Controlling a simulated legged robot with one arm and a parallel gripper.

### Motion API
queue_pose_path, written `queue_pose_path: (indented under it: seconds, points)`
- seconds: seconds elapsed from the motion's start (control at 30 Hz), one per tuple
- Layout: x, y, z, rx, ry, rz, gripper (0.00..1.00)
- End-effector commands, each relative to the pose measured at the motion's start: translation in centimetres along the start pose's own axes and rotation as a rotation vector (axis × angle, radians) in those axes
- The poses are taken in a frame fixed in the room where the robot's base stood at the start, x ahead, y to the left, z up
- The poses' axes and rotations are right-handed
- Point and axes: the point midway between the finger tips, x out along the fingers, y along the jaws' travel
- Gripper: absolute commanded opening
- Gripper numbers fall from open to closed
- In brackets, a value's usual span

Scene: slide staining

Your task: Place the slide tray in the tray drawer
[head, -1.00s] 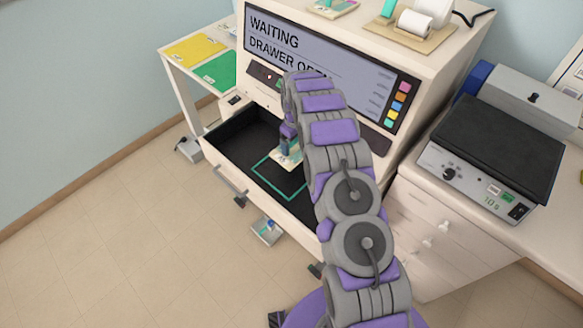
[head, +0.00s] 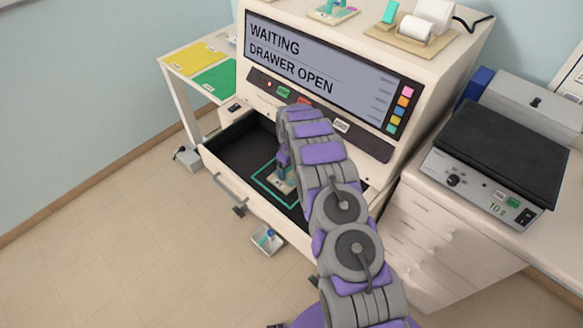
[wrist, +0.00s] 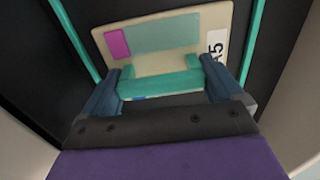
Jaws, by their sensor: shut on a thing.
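The slide tray (wrist: 165,38) is a cream plate with a teal patch, a magenta square, a label ending in "5" and a raised teal handle (wrist: 160,86). My gripper (wrist: 165,88) is shut on that handle, one finger at each end. In the head view the tray (head: 284,184) is inside the open tray drawer (head: 232,146), over the teal outline on its black floor. My arm hides part of the tray and of the drawer's right side. I cannot tell whether the tray touches the floor.
The machine's screen (head: 310,65) reads "WAITING DRAWER OPEN". A counter with a black-topped device (head: 495,150) stands at right. Yellow and green mats (head: 190,55) lie on a side table at left. A small tray (head: 266,239) is on the floor below the drawer.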

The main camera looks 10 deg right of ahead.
Motion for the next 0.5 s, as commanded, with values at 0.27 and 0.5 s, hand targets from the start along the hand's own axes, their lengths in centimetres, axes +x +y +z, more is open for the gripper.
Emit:
queue_pose_path:
  seconds: [0.27, 0.5]
  points:
    - [-0.01, 0.42, 0.3, -0.001, 0.004, -0.005, 1.0]
    - [-1.0, 0.58, 0.4, 0.0, 0.005, -0.007, 1.0]
